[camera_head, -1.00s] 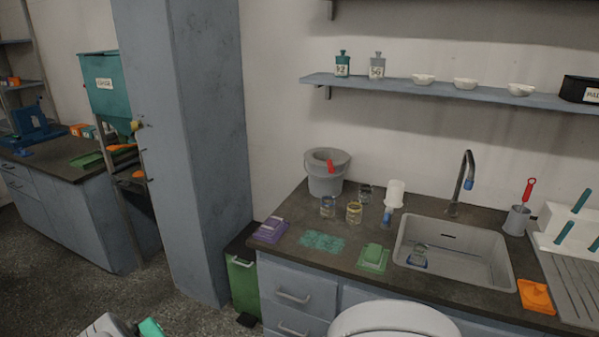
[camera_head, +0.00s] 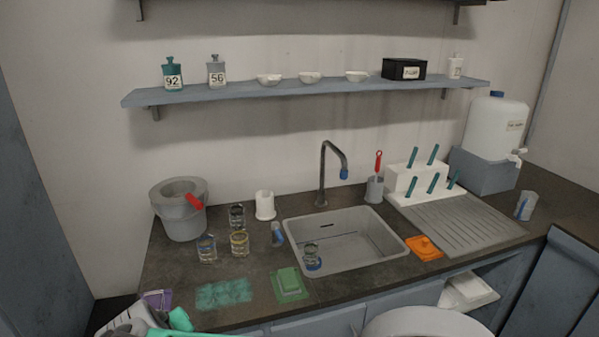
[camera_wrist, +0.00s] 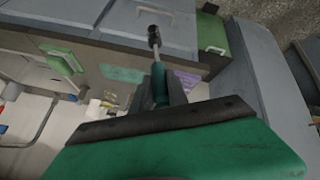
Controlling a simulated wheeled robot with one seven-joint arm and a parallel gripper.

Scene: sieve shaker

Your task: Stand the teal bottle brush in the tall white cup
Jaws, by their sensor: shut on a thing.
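The tall white cup (camera_head: 265,206) stands upright on the counter, left of the sink, and no brush shows in it. The teal bottle brush (camera_wrist: 159,82) is in my gripper (camera_wrist: 172,92) in the wrist view. Its thin rod and dark head point away from the gripper, in front of the cabinet fronts. The jaws are shut on its teal handle, which they partly hide. In the head view, teal and grey parts of my arm end (camera_head: 178,320) show at the lower left edge, well short of the cup; the brush cannot be made out there.
Near the cup are several glass beakers (camera_head: 239,243), a blue-marked small vessel (camera_head: 277,235) and a grey bucket (camera_head: 183,222). The sink (camera_head: 345,240) and tap (camera_head: 323,175) lie right. A grey holder (camera_head: 374,190) holds a red-handled tool.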

